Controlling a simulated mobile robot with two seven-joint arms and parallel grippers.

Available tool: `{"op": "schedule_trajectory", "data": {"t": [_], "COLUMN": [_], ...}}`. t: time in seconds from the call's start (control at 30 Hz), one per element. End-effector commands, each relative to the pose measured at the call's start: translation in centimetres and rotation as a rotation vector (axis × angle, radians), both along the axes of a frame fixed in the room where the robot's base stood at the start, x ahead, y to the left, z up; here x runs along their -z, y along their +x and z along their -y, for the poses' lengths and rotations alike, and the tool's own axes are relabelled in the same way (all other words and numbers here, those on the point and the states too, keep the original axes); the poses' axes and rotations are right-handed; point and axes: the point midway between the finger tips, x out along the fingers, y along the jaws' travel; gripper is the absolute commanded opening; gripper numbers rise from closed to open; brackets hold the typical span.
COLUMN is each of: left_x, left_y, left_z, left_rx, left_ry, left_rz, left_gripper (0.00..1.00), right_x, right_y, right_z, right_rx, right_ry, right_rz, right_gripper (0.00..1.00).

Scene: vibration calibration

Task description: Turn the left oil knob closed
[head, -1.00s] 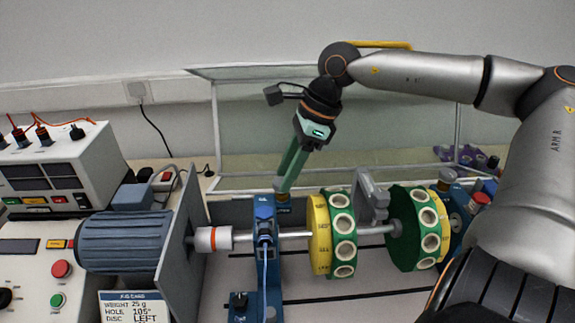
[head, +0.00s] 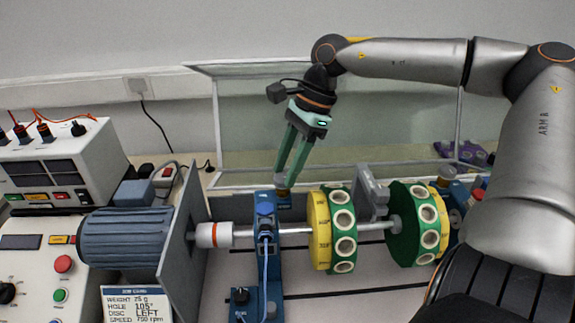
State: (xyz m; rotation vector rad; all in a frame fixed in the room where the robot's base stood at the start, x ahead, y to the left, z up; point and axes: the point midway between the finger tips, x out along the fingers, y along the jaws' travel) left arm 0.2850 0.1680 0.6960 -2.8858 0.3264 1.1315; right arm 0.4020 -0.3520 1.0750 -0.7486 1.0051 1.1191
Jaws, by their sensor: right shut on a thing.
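The left oil knob (head: 282,191) is a small brass-coloured knob on top of the blue left bearing stand (head: 265,225). My right gripper (head: 283,184) comes down from above with its two green fingers around the knob, shut on it. The fingers hide part of the knob, and its turn angle cannot be read. My left gripper is not in view.
A shaft carries two yellow and green discs with holes (head: 343,243) (head: 418,222) right of the stand. A blue-grey motor (head: 127,240) is at left, beside control boxes (head: 55,165). A clear guard (head: 340,125) stands open behind.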

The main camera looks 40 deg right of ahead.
Motion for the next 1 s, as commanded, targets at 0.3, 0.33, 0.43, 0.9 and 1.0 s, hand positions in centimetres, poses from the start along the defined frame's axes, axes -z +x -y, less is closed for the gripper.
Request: {"op": "schedule_trajectory", "data": {"t": [0.3,0.33,0.43,0.9,1.0], "left_x": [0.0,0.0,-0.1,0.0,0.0], "left_y": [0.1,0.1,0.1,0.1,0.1], "left_z": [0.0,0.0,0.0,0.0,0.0], "left_rx": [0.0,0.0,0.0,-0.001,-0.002], "left_ry": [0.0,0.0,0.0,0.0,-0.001], "left_rz": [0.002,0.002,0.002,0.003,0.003], "left_gripper": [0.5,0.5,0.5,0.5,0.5], "right_x": [0.1,0.1,0.0,-3.1,-5.3], "right_y": [0.0,0.0,0.0,-0.3,-0.6], "right_z": [0.0,0.0,0.0,1.2,2.1], "right_rx": [-0.001,0.0,0.0,0.003,0.002], "right_ry": [0.0,0.0,0.0,-0.001,-0.001], "right_rz": [-0.001,-0.001,-0.001,0.005,0.006], "right_gripper": [0.64,0.68,0.74,0.74,0.74]}}
